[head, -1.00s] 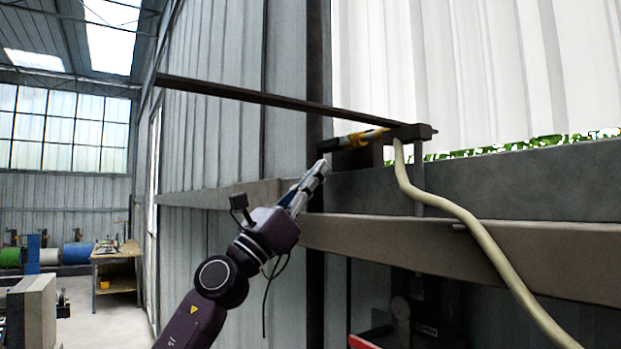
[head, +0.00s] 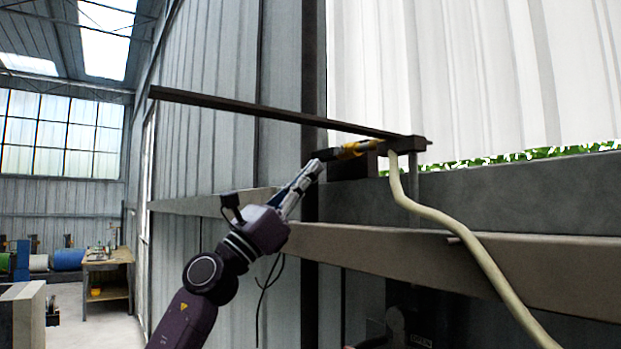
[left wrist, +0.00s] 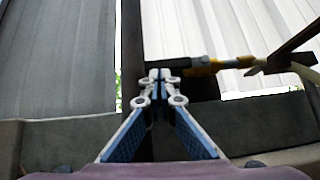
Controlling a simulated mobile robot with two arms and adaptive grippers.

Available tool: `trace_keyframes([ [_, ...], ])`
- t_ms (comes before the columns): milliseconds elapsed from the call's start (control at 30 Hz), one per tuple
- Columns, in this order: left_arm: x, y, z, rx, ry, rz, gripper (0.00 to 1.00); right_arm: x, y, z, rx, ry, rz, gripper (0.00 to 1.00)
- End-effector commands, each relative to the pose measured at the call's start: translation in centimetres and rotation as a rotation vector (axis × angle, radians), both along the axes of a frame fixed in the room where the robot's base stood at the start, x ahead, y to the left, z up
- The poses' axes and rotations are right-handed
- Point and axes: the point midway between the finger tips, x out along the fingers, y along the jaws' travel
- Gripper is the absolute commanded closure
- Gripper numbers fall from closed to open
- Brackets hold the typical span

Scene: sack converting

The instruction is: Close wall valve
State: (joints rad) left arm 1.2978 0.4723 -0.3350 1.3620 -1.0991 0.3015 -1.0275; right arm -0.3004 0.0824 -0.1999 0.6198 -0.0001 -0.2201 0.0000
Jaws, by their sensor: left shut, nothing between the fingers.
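The wall valve (head: 359,149) shows as a yellow body with a black bar-like lever, beside the end of a dark pipe. In the left wrist view the yellow valve part (left wrist: 200,67) lies just right of the fingertips, and the black lever (left wrist: 178,66) runs leftward toward them. My left gripper (head: 315,166) is shut and empty, its tips pointing up at the lever's left end. In the left wrist view its fingertips (left wrist: 160,76) overlap that end; I cannot tell whether they touch it. My right gripper is not in view.
A cream hose (head: 443,218) hangs from the bracket (head: 406,147). A wall beam (head: 480,265) lies below. A workbench (head: 106,277) stands far left on open floor.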

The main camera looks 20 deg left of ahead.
Motion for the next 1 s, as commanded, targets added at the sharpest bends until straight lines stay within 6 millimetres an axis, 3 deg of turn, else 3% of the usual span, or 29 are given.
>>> trace_keyframes([
  [1000, -0.7, 0.0, 0.6, 0.154, -0.122, -0.001, 1.00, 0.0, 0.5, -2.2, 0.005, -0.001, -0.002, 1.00],
])
